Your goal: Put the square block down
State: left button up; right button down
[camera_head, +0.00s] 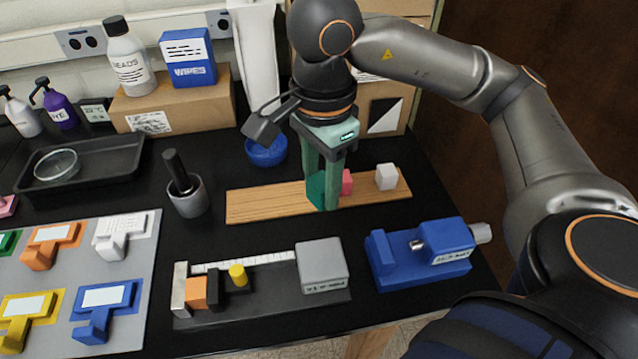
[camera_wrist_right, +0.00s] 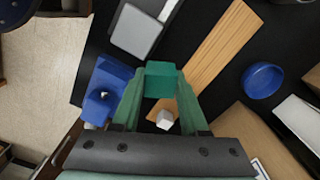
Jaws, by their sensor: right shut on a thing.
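A teal square block (camera_head: 316,188) is between the fingers of my right gripper (camera_head: 322,190), which is shut on it. The block also shows in the right wrist view (camera_wrist_right: 161,79), at the fingertips. In the head view the gripper points down over the wooden plank (camera_head: 260,203). I cannot tell whether the block touches the plank. A pink block (camera_head: 347,182) is just to the right of the fingers, partly hidden, and a white block (camera_head: 386,177) stands near the plank's right end. My left gripper is not in view.
A blue vise (camera_head: 420,258) and a grey-and-black fixture (camera_head: 322,267) stand in front of the plank. A blue bowl (camera_head: 266,152) and a cardboard box (camera_head: 175,105) are behind it. A mortar with a pestle (camera_head: 187,200) is to its left. The plank's left part is bare.

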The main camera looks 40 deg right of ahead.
jog(key=m, duration=0.1)
jog(key=s+r+m, duration=0.1)
jog(key=m, duration=0.3)
jog(key=shift+s+d+r+b, duration=0.15)
jog(key=shift+s+d+b, duration=0.2)
jog(key=shift+d, duration=0.05)
jog(key=p, duration=0.1)
send_near(284, 198)
jog(key=s+r, duration=0.2)
jog(key=s, duration=0.2)
jog(key=w+f, duration=0.2)
jog(key=f, duration=0.1)
jog(key=shift+w+a+f, duration=0.15)
jog(key=shift+w+f, duration=0.15)
jog(key=shift+w, duration=0.05)
jog(key=shift+w+f+p, duration=0.3)
jog(key=shift+w+f, duration=0.1)
jog(key=shift+f, duration=0.1)
jog(key=f, duration=0.2)
jog(key=f+p, duration=0.1)
jog(key=shift+w+f, duration=0.1)
jog(key=shift+w, duration=0.15)
jog(key=shift+f, duration=0.2)
